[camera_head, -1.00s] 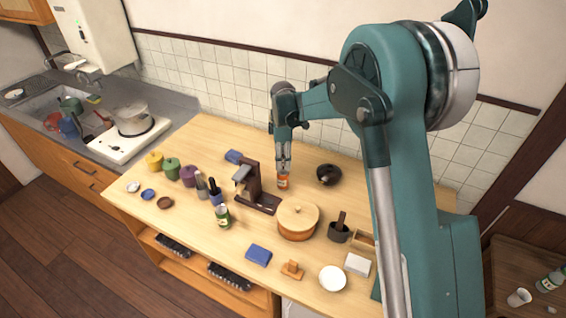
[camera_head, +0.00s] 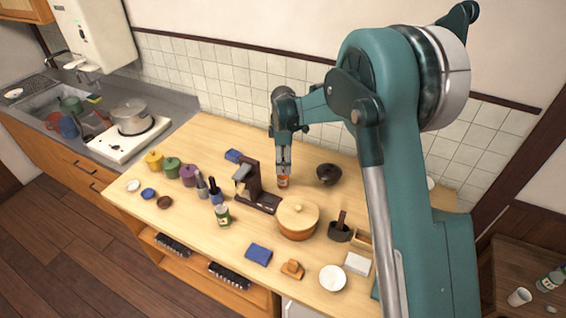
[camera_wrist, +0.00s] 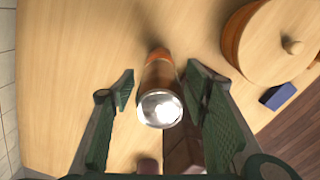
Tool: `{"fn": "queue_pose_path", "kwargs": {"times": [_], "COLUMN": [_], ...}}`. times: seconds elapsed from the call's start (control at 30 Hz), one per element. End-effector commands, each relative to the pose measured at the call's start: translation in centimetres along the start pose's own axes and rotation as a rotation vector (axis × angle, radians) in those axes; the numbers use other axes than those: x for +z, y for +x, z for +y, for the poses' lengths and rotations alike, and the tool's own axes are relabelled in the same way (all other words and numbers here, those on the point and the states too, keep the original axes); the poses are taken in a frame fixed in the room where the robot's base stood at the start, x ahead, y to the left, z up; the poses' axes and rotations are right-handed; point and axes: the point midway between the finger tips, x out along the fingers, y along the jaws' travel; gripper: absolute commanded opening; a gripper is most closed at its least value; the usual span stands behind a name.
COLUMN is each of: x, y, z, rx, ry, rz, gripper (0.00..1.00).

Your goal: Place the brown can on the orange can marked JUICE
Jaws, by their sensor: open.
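My gripper (camera_head: 284,167) is over the back middle of the table, pointing down. In the wrist view its fingers (camera_wrist: 160,88) are open, one on each side of the brown can (camera_wrist: 159,78), with gaps beside it. The can is seen from above, with a shiny silver lid. The orange can (camera_wrist: 158,55) shows just beyond and below the brown can's body. It also shows under the fingertips in the head view (camera_head: 283,183). The brown can looks upright above it; whether they touch is hidden. The JUICE marking is not legible.
A dark brown machine (camera_head: 254,188) stands close left of the gripper. A dark round pot (camera_head: 328,174) is to the right, and a lidded wooden pot (camera_head: 297,221) is in front. A green can (camera_head: 223,215) stands front left. The wall is behind.

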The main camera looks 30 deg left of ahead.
Motion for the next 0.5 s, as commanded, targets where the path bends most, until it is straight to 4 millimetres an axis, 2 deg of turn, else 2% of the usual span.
{"fn": "queue_pose_path", "kwargs": {"times": [0.27, 0.5], "x": [0.0, 0.0], "y": [-0.3, -2.5], "z": [0.0, 0.0], "rx": [0.000, 0.000], "ry": [0.000, 0.000], "rz": [0.000, 0.000], "gripper": [0.46, 0.46]}}
